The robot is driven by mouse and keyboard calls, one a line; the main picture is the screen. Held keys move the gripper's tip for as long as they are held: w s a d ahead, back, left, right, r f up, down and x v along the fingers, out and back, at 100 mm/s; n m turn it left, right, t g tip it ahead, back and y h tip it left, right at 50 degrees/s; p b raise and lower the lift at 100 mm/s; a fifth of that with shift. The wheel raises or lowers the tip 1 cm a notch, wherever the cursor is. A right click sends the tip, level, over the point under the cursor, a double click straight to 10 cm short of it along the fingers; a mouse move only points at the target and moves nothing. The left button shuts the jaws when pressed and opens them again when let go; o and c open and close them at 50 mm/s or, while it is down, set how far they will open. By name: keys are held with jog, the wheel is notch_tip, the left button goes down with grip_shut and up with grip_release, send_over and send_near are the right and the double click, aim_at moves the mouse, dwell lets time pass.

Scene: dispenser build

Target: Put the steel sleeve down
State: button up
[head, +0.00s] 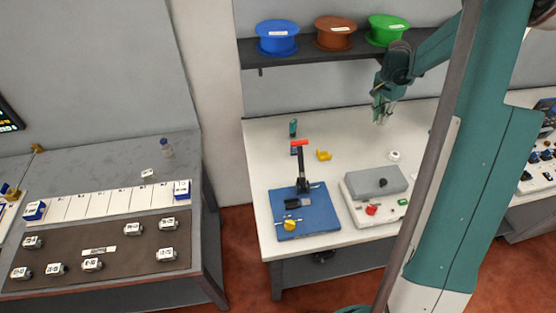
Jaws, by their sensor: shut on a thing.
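My gripper (382,117) hangs above the back right part of the white table (258,160), under the shelf. It points down and is shut on a small grey piece, the steel sleeve. The fingers and distance make the sleeve's outline hard to tell. A blue base plate (320,223) with a black upright press and red handle (299,144) stands at the table's front left. A grey box fixture (375,182) with a red knob (371,209) stands to its right, below my gripper in the picture.
A yellow part (323,155), a small green-topped item (293,128) and a white ring-like part (394,156) lie on the table. Blue (277,38), brown (335,34) and green (387,30) spools stand on the shelf (300,53). My arm hides the table's right side.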

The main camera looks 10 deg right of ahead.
jog(key=w+a+n+b, duration=0.2)
jog(key=a+n, duration=0.3)
jog(key=a, duration=1.4)
jog(key=m+p, duration=0.2)
jog(key=m, duration=0.2)
send_over(277, 159)
jog(key=shift+s+a+r, duration=0.15)
jog(key=shift+a+r, duration=0.05)
jog(key=shift+a, duration=0.05)
jog(key=shift+f, duration=0.1)
jog(key=shift+f, duration=2.8)
jog(key=shift+f, duration=2.1)
jog(key=shift+f, duration=0.15)
